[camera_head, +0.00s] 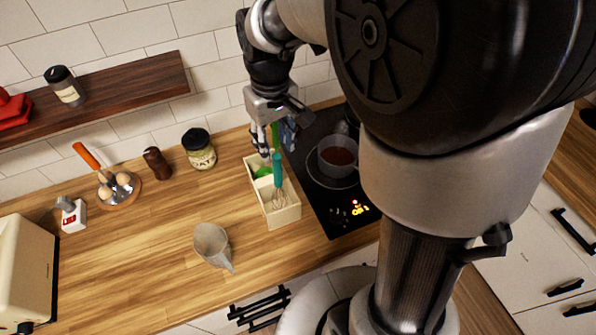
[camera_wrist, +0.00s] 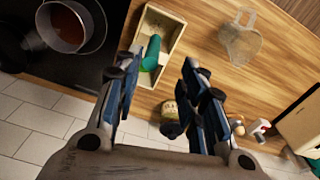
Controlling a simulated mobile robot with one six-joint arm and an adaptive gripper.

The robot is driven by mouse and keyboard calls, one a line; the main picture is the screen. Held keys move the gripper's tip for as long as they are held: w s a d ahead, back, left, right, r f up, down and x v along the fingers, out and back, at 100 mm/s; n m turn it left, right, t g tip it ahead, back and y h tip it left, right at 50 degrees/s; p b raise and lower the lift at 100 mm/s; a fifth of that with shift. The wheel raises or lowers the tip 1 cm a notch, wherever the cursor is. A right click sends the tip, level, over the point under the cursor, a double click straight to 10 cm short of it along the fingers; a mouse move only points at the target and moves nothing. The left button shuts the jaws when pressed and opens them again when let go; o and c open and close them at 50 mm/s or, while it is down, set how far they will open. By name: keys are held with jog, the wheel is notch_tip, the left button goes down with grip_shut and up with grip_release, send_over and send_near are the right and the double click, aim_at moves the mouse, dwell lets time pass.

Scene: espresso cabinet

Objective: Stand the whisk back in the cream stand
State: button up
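The cream stand (camera_head: 285,217) is a long open box on the wooden counter; it also shows in the wrist view (camera_wrist: 172,27). The whisk (camera_head: 278,170) has a teal handle and a wire head. It stands with its wires down in the near part of the stand, its handle rising toward my gripper (camera_head: 276,150). Its teal handle also shows in the wrist view (camera_wrist: 149,61), where the wires cannot be made out. My gripper (camera_wrist: 160,78) is open, its blue-padded fingers apart with nothing held between them. A bright green item (camera_head: 262,172) sits in the stand's far part.
A dark hob (camera_head: 320,205) with a pot of red-brown liquid (camera_head: 338,157) lies right of the stand. A clear jug (camera_head: 211,243) stands to the near left. A jar (camera_head: 199,149) and a brown mill (camera_head: 156,163) stand behind left.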

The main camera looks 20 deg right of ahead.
jog(key=s+r+m+t, duration=0.1)
jog(key=s+r+t, duration=0.1)
jog(key=s, duration=0.7)
jog(key=s+r+m+t, duration=0.1)
jog(key=s+r, duration=0.4)
jog(key=s, duration=0.5)
jog(key=shift+s+r+t, duration=0.2)
jog(key=shift+r+t, duration=0.05)
jog(key=shift+t, duration=0.25)
jog(key=shift+f, duration=0.1)
